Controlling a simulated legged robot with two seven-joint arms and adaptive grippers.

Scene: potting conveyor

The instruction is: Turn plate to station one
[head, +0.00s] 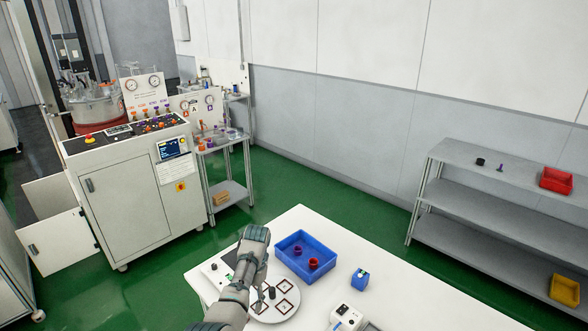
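The plate (272,317) is a white round disc on the near part of the white table. Several dark-edged square marks show on it, and a small dark upright piece (271,293) stands near its middle. My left arm comes in from the bottom and covers the plate's left side. My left gripper (262,284) points down at the plate's upper left. Its fingertips are small and partly hidden, so I cannot tell their opening or whether they touch the plate. My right gripper is not in view.
A blue bin (281,256) with dark red and purple pieces stands just behind the plate. A small blue block (360,279) and a white device (347,316) are to the right. A flat white unit (214,275) lies left of my arm.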

